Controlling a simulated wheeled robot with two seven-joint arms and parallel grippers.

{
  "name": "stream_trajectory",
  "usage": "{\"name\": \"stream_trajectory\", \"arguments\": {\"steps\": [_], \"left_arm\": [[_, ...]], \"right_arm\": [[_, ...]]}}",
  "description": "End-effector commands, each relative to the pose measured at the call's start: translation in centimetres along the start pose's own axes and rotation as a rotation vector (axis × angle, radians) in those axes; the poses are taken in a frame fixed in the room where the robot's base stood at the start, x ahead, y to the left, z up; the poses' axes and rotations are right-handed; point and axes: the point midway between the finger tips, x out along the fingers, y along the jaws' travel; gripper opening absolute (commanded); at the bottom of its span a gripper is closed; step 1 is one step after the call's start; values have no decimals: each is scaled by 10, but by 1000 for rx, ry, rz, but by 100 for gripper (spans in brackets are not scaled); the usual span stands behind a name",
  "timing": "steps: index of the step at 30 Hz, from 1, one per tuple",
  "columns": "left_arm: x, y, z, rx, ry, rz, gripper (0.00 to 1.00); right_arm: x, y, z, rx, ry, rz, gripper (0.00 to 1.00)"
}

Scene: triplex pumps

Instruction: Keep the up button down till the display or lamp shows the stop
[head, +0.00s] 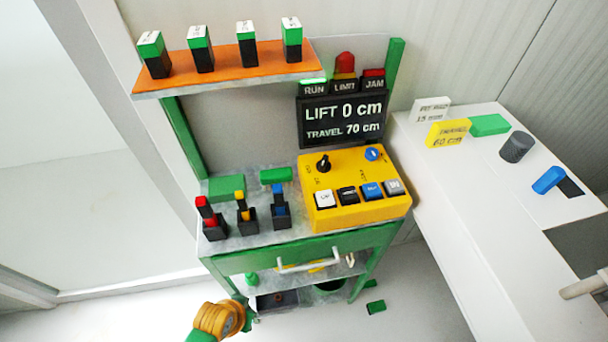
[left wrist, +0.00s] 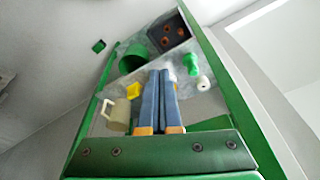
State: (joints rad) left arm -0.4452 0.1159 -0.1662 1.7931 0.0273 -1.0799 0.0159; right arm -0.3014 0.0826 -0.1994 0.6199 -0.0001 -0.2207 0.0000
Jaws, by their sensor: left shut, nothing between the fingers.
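The yellow control box (head: 352,212) stands on the bench top. Its front row has a white button (head: 324,199), which seems to be the up button, then black, blue and grey ones; the lettering is too small to read surely. Nothing touches the row. The display (head: 341,121) reads LIFT 0 cm, TRAVEL 70 cm. The RUN lamp (head: 313,81) glows green; the LIMIT lamp (head: 344,78) and JAM lamp (head: 374,76) look dull. My left gripper (left wrist: 162,74) is shut and empty, its blue fingers in front of the lower shelf. My right gripper is out of view.
Three small levers (head: 246,214) stand left of the box. A drawer handle (head: 308,262) juts out below the bench top. A white side table (head: 470,190) stands right.

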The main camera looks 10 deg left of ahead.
Motion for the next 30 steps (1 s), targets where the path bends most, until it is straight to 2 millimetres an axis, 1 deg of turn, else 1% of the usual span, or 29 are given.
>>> {"name": "stream_trajectory", "arguments": {"steps": [1, 3, 5, 6, 8, 9, 11, 12, 17, 18, 21, 24, 27, 30], "left_arm": [[-28, 2, -18, 0, 27, 8, 0], [-55, 6, -40, -1, 62, 27, 0], [-77, 12, -58, -1, 94, 51, 0], [-92, 17, -71, 4, 120, 69, 0], [-112, 26, -90, 11, 157, 104, 0], [-125, 33, -103, 19, 185, 131, 0], [-143, 45, -123, 35, 226, 178, 0], [-155, 54, -136, 47, 253, 212, 0], [-197, 94, -188, 119, 341, 367, 0], [-207, 104, -201, 140, 354, 408, 0], [-230, 123, -233, 172, 357, 498, 0], [-248, 127, -259, 150, 332, 548, 0], [-264, 122, -281, 97, 310, 571, 0], [-278, 115, -296, 45, 298, 582, 0]], "right_arm": [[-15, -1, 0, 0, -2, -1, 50], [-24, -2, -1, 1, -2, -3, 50], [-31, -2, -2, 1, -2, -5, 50], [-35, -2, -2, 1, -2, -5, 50], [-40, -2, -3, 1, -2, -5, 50], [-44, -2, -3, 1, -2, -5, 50], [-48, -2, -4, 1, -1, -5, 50], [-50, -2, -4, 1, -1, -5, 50], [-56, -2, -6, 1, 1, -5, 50], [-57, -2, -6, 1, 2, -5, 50], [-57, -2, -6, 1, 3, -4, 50], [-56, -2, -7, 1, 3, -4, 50], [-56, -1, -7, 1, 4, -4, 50], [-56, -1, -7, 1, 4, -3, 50]]}}
